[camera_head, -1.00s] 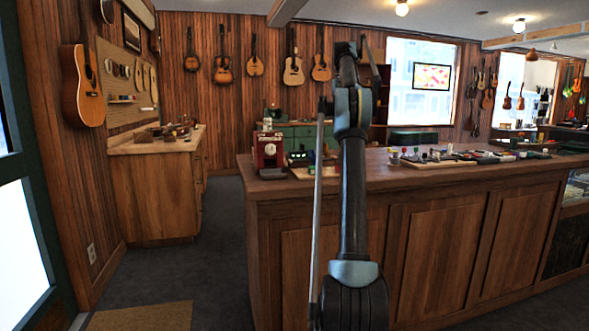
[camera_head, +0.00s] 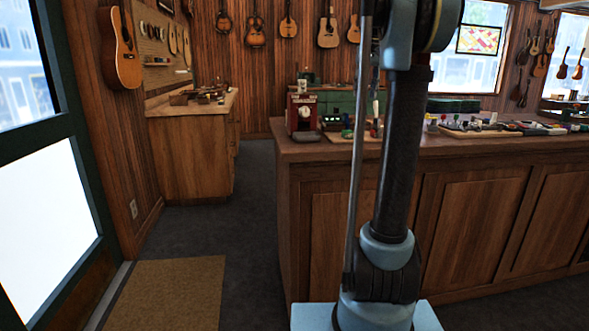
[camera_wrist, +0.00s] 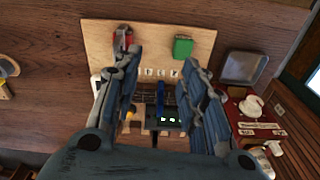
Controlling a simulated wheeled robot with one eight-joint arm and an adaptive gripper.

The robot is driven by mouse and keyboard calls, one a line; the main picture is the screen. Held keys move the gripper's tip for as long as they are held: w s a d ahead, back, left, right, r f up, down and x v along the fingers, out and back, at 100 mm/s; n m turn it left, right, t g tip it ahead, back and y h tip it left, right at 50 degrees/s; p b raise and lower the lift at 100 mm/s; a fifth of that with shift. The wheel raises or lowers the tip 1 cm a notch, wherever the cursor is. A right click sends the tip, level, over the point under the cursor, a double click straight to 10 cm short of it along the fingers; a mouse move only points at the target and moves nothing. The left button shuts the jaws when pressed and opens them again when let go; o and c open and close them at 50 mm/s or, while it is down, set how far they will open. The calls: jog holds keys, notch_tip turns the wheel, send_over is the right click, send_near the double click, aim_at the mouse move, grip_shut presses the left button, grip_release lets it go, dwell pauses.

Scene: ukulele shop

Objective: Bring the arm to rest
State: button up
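My gripper (camera_wrist: 158,60) shows in the wrist view with its two fingers spread apart and nothing held between them. Below it is a light wooden board (camera_wrist: 97,45) on the counter, with a red item (camera_wrist: 122,37), a green block (camera_wrist: 183,46) and a small rack of tools (camera_wrist: 160,118). In the head view my arm (camera_head: 402,150) stands upright in front of the counter. Its upper end runs out of the top of the picture, so the gripper is hidden there.
A wooden counter (camera_head: 400,220) fills the right, with a red machine (camera_head: 301,115) near its left end. A workbench (camera_head: 190,155) stands at the back left. A glazed door (camera_head: 40,200) is at the left, with a mat (camera_head: 165,292) beside it. The aisle floor (camera_head: 245,210) is clear.

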jog(key=s+a+f, duration=0.3)
jog(key=s+f, duration=1.5)
jog(key=f, duration=0.1)
jog(key=s+a+f+t, duration=0.1)
jog(key=s+a+f, duration=0.2)
jog(key=s+f, duration=1.6)
jog(key=shift+a+f, duration=0.4)
jog(key=shift+w+f, duration=0.2)
jog(key=shift+w, duration=0.2)
